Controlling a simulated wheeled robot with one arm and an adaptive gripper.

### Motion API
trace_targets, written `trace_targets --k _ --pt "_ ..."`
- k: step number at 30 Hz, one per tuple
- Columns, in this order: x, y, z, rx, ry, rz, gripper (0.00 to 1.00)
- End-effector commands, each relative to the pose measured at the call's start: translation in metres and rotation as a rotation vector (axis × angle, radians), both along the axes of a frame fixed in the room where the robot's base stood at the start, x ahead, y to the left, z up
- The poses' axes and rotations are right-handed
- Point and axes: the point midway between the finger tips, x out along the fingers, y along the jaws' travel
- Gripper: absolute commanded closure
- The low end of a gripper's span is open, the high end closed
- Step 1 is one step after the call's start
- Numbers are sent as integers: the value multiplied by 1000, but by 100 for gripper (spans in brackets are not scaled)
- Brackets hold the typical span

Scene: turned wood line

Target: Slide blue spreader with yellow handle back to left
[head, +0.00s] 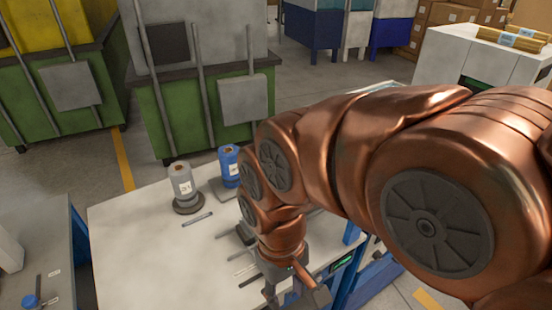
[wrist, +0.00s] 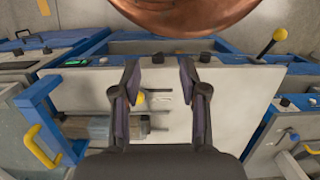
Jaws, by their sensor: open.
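In the wrist view, a blue frame (wrist: 42,95) with a yellow handle (wrist: 40,147) stands at the left edge of the pale worktop (wrist: 235,125); I take it for the spreader. My gripper (wrist: 158,78) is open over the worktop, to the right of that frame and apart from it. A small yellow ball (wrist: 140,98) and thin metal rods show between the fingers, with nothing gripped. In the head view my gripper (head: 292,290) is low at the worktop's near right side. My arm hides much there, and I cannot make out the yellow handle.
A grey spool (head: 182,186) and a blue spool (head: 229,166) stand at the worktop's far side. A black lever with a yellow knob (wrist: 279,35) rises at the right in the wrist view. Green bins (head: 190,110) stand behind. The worktop's left part is mostly clear.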

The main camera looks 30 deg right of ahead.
Motion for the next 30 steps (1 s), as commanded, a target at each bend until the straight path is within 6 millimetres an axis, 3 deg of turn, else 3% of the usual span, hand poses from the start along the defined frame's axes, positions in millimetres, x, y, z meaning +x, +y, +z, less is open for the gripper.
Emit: trace_targets --k 5,14,23,30 --pt "30 -6 11 19 -5 4 57" --pt "119 -40 39 84 -27 40 57" --pt "195 -114 53 140 -70 38 57" --pt "234 -197 51 174 -106 14 57"
